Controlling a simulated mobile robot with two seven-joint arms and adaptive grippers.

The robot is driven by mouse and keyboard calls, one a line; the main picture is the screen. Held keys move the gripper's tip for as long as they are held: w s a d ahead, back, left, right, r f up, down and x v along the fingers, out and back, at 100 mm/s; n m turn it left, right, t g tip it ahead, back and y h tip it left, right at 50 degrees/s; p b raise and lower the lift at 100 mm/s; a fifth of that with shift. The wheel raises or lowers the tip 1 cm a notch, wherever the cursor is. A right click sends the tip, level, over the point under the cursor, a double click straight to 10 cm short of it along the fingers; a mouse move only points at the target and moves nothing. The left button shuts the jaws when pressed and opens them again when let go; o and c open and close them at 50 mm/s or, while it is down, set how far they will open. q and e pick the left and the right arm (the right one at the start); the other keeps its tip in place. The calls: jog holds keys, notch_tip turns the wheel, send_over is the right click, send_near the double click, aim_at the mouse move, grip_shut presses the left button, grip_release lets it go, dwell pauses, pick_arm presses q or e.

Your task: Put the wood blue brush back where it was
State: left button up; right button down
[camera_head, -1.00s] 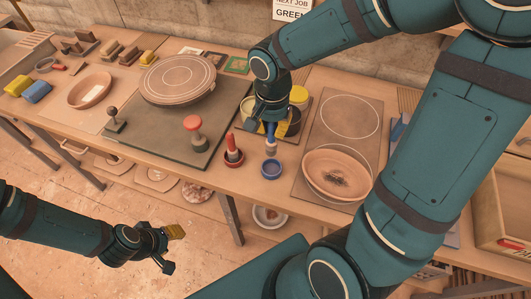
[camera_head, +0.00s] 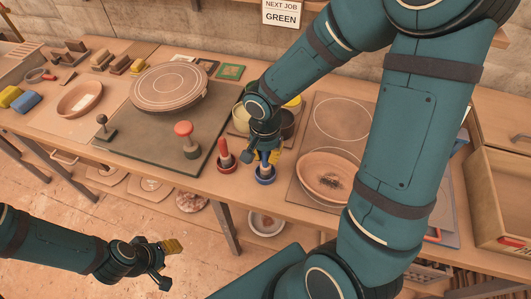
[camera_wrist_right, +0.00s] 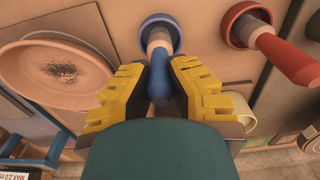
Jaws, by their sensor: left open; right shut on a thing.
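The blue brush (camera_wrist_right: 158,75) has a blue handle and a pale lower part. My right gripper (camera_head: 267,156) is shut on its handle, with the yellow fingers on both sides of it in the right wrist view (camera_wrist_right: 156,88). The brush's lower end is at the mouth of the small blue cup (camera_head: 264,177); the cup also shows in the right wrist view (camera_wrist_right: 174,22). Whether the brush touches the cup's bottom is hidden. My left gripper (camera_head: 172,262) is open and empty, low in front of the table.
A red brush (camera_head: 224,152) stands in a red cup (camera_head: 227,168) close to the left of the blue cup. A clay bowl (camera_head: 330,196) is to the right. Round tins (camera_head: 288,125) stand behind my right gripper. A turntable (camera_head: 168,88) is further left.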

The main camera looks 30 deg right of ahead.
jog(key=shift+f, duration=0.15)
jog(key=c, duration=1.1)
grip_release()
jog(key=shift+r, duration=0.3)
notch_tip(320, 180, up, 12)
jog(key=p, duration=0.2)
jog(key=shift+a+f+p, duration=0.1)
jog(key=shift+p, duration=0.3)
jog(key=shift+s, duration=0.1)
